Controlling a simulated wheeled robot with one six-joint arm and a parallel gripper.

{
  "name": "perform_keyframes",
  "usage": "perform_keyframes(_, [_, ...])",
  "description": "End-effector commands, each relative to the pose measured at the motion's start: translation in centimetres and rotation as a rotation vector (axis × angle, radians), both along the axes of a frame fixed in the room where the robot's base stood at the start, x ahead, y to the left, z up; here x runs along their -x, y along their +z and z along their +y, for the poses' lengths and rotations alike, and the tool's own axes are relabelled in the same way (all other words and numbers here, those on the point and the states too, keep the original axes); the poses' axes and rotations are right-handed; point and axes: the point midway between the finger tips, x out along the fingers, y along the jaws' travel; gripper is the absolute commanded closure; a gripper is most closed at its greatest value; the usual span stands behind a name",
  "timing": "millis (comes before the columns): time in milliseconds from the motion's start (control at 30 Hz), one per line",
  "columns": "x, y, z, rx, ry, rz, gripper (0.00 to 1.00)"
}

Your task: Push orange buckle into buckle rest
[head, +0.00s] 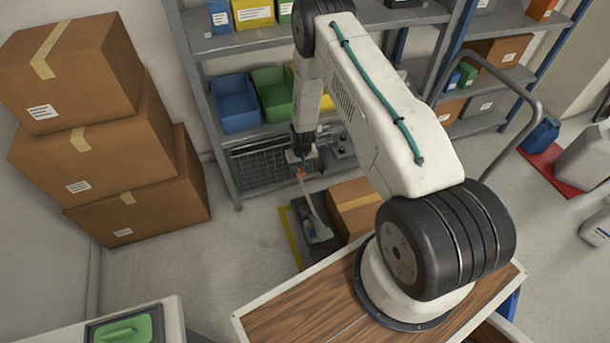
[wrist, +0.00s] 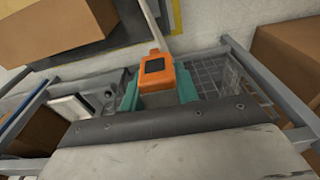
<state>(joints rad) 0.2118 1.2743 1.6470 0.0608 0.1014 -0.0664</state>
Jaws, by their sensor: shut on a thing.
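The orange buckle (wrist: 156,70) with a dark square on its face is held between the teal fingers of my gripper (wrist: 158,88) in the wrist view. In the head view my gripper (head: 302,158) points down in front of the shelf, and the buckle (head: 301,174) shows as a small orange spot below it. A pale strap (head: 311,206) runs from the buckle down to a grey piece on a dark mat. It also leaves the buckle upward in the wrist view (wrist: 153,22). I cannot make out the buckle rest in either view.
A grey metal shelf (head: 227,45) with blue and green bins stands behind my gripper. Stacked boxes (head: 95,135) stand at left. The floor between them is clear.

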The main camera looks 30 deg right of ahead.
Motion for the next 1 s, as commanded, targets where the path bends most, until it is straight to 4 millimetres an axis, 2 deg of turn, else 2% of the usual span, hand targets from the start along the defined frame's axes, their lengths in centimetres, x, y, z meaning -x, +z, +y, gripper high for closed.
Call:
perform_keyframes(33, [0.7,-1.5,-0.3,0.002,0.001,0.002,0.94])
perform_keyframes(133, [1.5,-3.0,-0.6,0.005,0.003,0.000,0.94])
perform_keyframes(467, [1.9,-4.9,-0.7,0.006,0.006,-0.001,0.94])
perform_keyframes(1000, [1.9,-9.2,-0.6,0.006,0.006,-0.001,0.94])
